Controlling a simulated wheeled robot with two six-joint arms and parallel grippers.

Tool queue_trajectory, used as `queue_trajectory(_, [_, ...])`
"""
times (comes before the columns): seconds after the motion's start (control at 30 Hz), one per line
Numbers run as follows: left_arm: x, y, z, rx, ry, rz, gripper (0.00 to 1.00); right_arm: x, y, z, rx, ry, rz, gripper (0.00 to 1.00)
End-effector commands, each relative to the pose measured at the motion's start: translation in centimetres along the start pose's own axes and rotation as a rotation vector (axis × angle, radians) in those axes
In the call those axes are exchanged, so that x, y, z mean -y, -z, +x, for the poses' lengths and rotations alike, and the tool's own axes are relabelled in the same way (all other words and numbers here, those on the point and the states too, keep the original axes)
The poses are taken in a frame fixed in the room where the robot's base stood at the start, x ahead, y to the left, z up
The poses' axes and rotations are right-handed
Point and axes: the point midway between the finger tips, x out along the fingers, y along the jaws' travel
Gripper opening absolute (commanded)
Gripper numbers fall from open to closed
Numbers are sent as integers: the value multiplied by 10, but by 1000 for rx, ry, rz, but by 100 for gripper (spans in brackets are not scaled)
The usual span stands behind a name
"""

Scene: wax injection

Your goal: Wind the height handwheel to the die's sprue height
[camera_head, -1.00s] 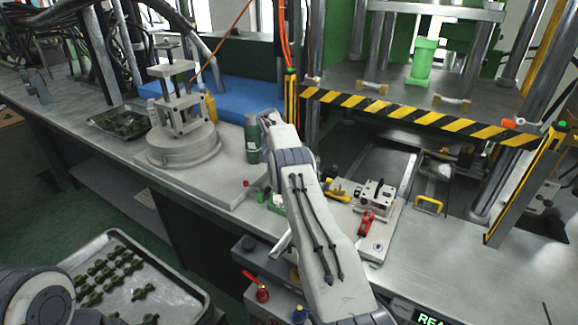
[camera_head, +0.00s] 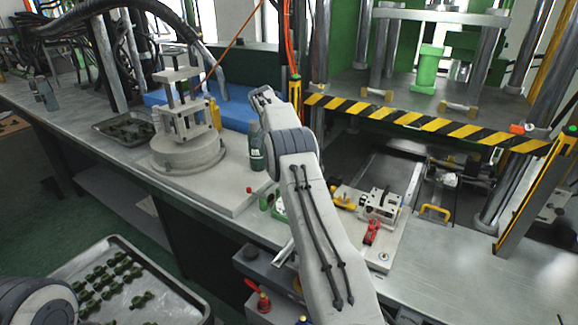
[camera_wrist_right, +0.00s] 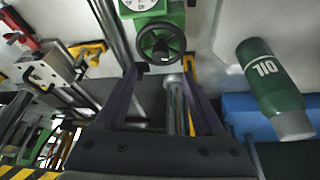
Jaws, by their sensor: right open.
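The height handwheel (camera_wrist_right: 160,42) is a black round wheel on a green body with a white dial (camera_wrist_right: 140,4) in the right wrist view. My right gripper (camera_wrist_right: 162,70) is open, its two purple fingers reaching toward the wheel's lower rim. The wheel is not gripped; whether a fingertip touches it I cannot tell. A grey clamped die stand (camera_head: 186,118) stands on the bench to the left. My left gripper is out of view.
A green oil bottle (camera_head: 257,148) stands beside my right arm and shows right of the gripper in the wrist view (camera_wrist_right: 272,88). A toggle-clamp fixture (camera_head: 380,205) lies right of the arm. A striped press guard (camera_head: 430,123) is behind it. A tray of dark parts (camera_head: 170,300) is lower left.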

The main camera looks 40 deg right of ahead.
Motion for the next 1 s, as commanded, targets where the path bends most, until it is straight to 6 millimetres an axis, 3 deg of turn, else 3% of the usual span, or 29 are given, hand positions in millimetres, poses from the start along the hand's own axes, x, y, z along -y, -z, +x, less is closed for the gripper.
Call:
queue_trajectory(0.43, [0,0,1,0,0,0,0,0,0,-8,0,1,-5,70])
queue_trajectory(0.57, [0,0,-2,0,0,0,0,0,1,-9,1,6,-110,70])
queue_trajectory(0.67, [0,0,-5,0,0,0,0,-1,3,-9,1,15,-310,70])
queue_trajectory(1.0, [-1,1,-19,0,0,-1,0,-4,6,-9,-28,61,-1279,70])
